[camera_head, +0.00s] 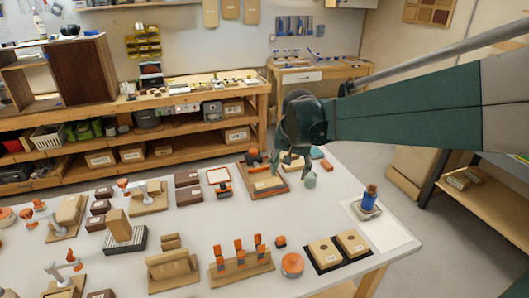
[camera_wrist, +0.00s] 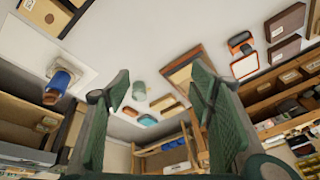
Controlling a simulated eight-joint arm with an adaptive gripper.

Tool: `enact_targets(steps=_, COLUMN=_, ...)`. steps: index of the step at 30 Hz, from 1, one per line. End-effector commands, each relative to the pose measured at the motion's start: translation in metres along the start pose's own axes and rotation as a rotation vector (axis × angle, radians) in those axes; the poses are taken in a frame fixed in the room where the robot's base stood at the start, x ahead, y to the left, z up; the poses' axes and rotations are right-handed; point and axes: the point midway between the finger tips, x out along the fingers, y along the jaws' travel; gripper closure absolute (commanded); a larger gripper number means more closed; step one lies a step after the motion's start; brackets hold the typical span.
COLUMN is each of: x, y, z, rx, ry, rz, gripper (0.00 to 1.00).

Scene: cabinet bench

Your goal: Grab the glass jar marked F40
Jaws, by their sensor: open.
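A small pale green glass jar (camera_head: 310,180) stands on the white table just below and right of my gripper (camera_head: 293,165) in the head view. In the wrist view the jar (camera_wrist: 139,90) shows in the gap between my gripper's fingers (camera_wrist: 160,80), nearer the left finger. The fingers are apart with nothing held between them, and the jar appears to lie beyond their tips. No F40 marking can be read on it in either view.
A blue bottle with a brown top (camera_head: 369,198) stands on a small base to the right. A wooden tray (camera_head: 280,186) is left of the jar, and a teal item (camera_head: 317,153) lies behind it. Table between jar and label blocks (camera_head: 324,252) is largely clear.

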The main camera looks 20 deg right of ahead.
Motion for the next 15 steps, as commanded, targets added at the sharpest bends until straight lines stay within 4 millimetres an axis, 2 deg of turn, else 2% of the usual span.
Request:
enact_targets(steps=3, x=0.01, y=-0.001, z=-0.021, rx=0.045, ry=-0.013, rz=0.017, gripper=0.46)
enact_targets(steps=15, x=0.054, y=0.003, z=-0.081, rx=0.2, ry=-0.055, rz=0.074, gripper=0.46)
